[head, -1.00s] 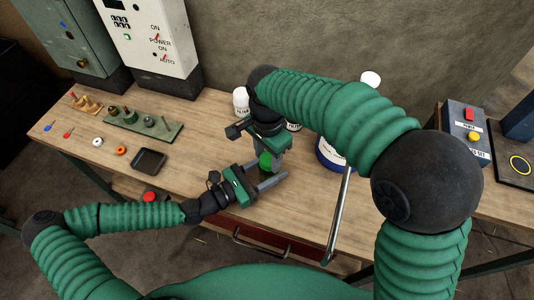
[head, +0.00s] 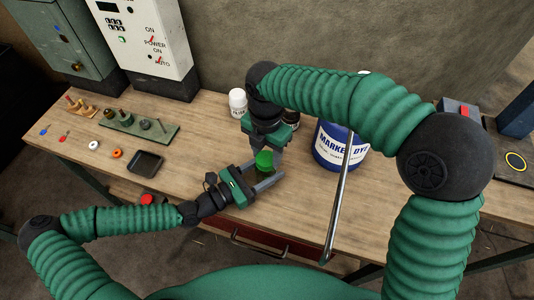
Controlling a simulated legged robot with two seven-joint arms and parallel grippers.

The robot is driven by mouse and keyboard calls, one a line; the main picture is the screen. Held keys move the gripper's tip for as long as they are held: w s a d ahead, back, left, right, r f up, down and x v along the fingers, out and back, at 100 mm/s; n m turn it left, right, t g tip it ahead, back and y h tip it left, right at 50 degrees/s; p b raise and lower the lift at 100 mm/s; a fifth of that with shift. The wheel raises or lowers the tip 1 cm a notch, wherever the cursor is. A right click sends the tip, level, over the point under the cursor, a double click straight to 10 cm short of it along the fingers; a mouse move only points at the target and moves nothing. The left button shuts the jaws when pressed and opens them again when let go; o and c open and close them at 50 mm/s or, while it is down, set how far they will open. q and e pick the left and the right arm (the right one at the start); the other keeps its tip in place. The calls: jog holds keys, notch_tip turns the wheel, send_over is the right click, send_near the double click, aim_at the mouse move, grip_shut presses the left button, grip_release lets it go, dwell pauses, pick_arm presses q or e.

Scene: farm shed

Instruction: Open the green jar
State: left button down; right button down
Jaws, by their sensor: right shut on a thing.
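The green jar (head: 264,171) stands near the front edge of the wooden bench, in the middle of the head view. Its bright green lid (head: 264,159) is on top; I cannot tell whether there is a gap between lid and body. My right gripper (head: 264,154) points down from above, shut on the lid. My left gripper (head: 270,180) comes in low from the left, with its fingers on either side of the jar body. Whether they touch the jar is hidden. The jar body is mostly covered by the fingers.
A blue-and-white dye tub (head: 338,148) stands right of my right gripper. A white-capped bottle (head: 238,102) is behind it. A black tray (head: 146,163), an orange ring (head: 116,153) and a peg board (head: 140,124) lie left. A metal bar (head: 342,205) rises in front.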

aim_at(266, 157)
pick_arm(q)
jog(key=shift+s+d+f, duration=0.1)
jog(key=shift+s, duration=0.05)
pick_arm(e)
jog(key=n, duration=0.3)
jog(key=shift+a, duration=0.15)
jog(key=shift+r, duration=0.25)
jog(key=shift+r, duration=0.9)
jog(key=shift+r, duration=2)
pick_arm(q)
jog(key=c, duration=0.5)
grip_release()
